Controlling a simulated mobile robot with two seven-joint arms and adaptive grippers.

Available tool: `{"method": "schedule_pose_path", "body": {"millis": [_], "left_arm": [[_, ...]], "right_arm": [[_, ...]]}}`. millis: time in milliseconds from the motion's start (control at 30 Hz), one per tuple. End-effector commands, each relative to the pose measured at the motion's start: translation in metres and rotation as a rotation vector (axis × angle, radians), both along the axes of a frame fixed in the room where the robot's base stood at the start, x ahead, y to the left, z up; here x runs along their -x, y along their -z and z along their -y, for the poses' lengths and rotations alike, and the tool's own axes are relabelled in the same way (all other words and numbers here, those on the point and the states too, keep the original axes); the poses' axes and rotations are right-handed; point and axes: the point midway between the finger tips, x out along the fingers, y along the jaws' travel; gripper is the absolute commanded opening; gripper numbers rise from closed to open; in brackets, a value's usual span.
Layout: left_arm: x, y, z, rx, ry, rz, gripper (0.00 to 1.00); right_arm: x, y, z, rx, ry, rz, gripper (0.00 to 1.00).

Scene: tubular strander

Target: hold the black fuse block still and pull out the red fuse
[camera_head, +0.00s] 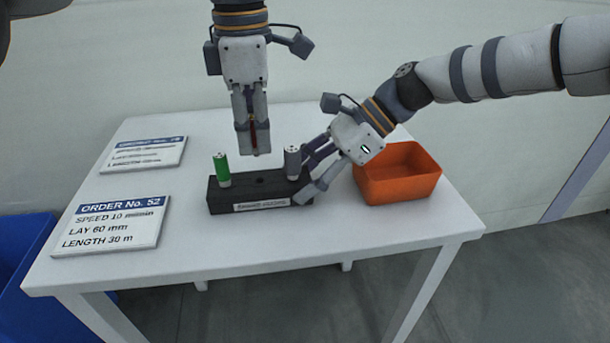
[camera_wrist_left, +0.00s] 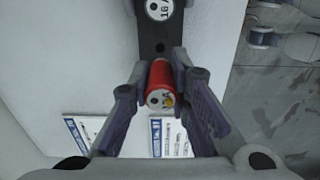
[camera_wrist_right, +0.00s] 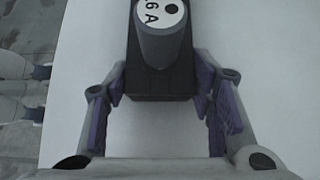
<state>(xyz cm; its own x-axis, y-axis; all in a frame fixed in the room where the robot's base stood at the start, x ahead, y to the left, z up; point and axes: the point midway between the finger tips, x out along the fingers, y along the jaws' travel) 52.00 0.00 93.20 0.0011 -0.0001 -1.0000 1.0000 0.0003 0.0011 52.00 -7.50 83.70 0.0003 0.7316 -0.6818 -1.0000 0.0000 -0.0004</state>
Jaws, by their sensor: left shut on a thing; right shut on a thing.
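The black fuse block (camera_head: 222,200) lies on the white table, and its dark body also shows in the left wrist view (camera_wrist_left: 151,35). My right gripper (camera_head: 309,175) is shut on the block's right end, beside the grey fuse (camera_head: 292,163). In the right wrist view its fingers flank the block (camera_wrist_right: 160,84). My left gripper (camera_head: 252,138) is shut on the red fuse (camera_wrist_left: 160,78) and holds it upright above the block, apart from it. The fingers hide most of the red fuse in the head view. An empty dark hole (camera_head: 261,180) shows in the block's top.
A green fuse (camera_head: 221,168) stands in the block's left end. An orange bin (camera_head: 400,188) stands open at the right, behind my right gripper. Two order signs (camera_head: 112,225) lie at the left of the table. A blue container (camera_head: 30,290) is at the lower left.

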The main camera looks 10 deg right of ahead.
Motion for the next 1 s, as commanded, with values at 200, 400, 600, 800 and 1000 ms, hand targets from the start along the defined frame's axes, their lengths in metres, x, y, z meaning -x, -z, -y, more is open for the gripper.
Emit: {"method": "schedule_pose_path", "body": {"millis": [200, 400, 600, 800, 1000], "left_arm": [[0.0001, -0.0010, 0.0002, 0.000, 0.001, 0.000, 0.00], [0.0001, -0.0010, 0.0001, 0.000, 0.000, 0.000, 0.00], [0.0001, -0.0010, 0.0000, 0.000, 0.000, 0.000, 0.00], [0.0000, -0.0010, 0.0000, 0.000, 0.000, 0.000, 0.00], [0.0001, -0.0022, 0.0000, 0.000, 0.000, 0.001, 0.00]], "right_arm": [[-0.0001, 0.0007, 0.0005, 0.001, 0.001, -0.001, 0.14], [-0.0001, 0.0006, 0.0004, 0.001, 0.001, -0.001, 0.73], [0.0000, 0.0002, 0.0002, 0.000, 0.000, 0.000, 0.73], [0.0000, 0.0001, 0.0001, 0.000, 0.000, 0.000, 0.73], [0.0000, -0.0011, 0.0000, 0.000, 0.000, 0.000, 0.73]]}}
